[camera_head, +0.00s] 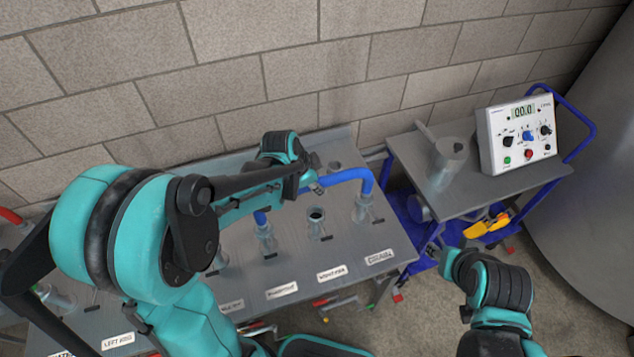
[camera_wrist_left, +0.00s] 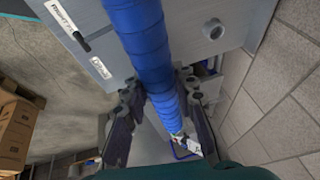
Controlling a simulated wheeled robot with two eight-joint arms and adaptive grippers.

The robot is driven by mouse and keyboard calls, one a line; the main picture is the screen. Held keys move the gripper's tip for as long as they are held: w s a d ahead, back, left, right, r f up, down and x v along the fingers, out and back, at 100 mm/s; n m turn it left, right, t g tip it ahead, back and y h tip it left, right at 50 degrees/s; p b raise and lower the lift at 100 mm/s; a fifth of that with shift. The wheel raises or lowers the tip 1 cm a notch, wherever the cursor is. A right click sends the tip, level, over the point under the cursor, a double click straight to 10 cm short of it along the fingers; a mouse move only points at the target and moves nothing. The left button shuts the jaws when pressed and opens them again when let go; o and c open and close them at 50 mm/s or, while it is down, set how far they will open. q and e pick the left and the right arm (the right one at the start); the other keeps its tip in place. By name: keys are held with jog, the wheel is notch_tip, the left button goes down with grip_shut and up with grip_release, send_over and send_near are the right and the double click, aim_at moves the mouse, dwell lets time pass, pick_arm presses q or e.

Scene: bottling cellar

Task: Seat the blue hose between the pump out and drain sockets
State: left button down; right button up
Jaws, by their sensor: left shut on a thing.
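The blue hose (camera_head: 345,175) arches over the grey bench. Its right end points down at the rightmost socket (camera_head: 362,211), above the label that seems to read drain (camera_head: 380,257). Its left end points down at a socket (camera_head: 267,243) above a label that seems to read pump out (camera_head: 281,290). I cannot tell how deep either end sits. My left gripper (camera_head: 311,180) is shut on the hose; the left wrist view shows its dark fingers (camera_wrist_left: 163,95) on both sides of the hose (camera_wrist_left: 140,40). My right gripper (camera_head: 434,252) is off the bench's right side, its fingers too small to judge.
An empty socket (camera_head: 317,222) stands between the hose ends. A trolley (camera_head: 520,184) with a control box (camera_head: 518,132) and a metal cylinder (camera_head: 447,165) stands at the right. A block wall (camera_head: 290,80) runs behind the bench. Boxes (camera_wrist_left: 15,130) show in the left wrist view.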

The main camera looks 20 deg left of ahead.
pick_arm(q)
jog(key=shift+f+b, duration=0.35)
jog(key=shift+f, duration=0.05)
dwell(0.7)
jog(key=c, duration=1.1)
grip_release()
jog(key=shift+c, duration=0.2)
jog(key=v, duration=1.2)
jog(key=s+f+n+t+y+b, duration=0.2)
jog(key=s+f+n+t+b, duration=0.1)
jog(key=s+f+n+b, duration=0.7)
jog(key=s+f+n, duration=0.1)
jog(key=s, duration=0.2)
jog(key=shift+a+f+n+y, duration=0.25)
jog(key=shift+f+n+y, duration=0.05)
jog(key=shift+f, duration=0.1)
jog(key=shift+w, duration=0.1)
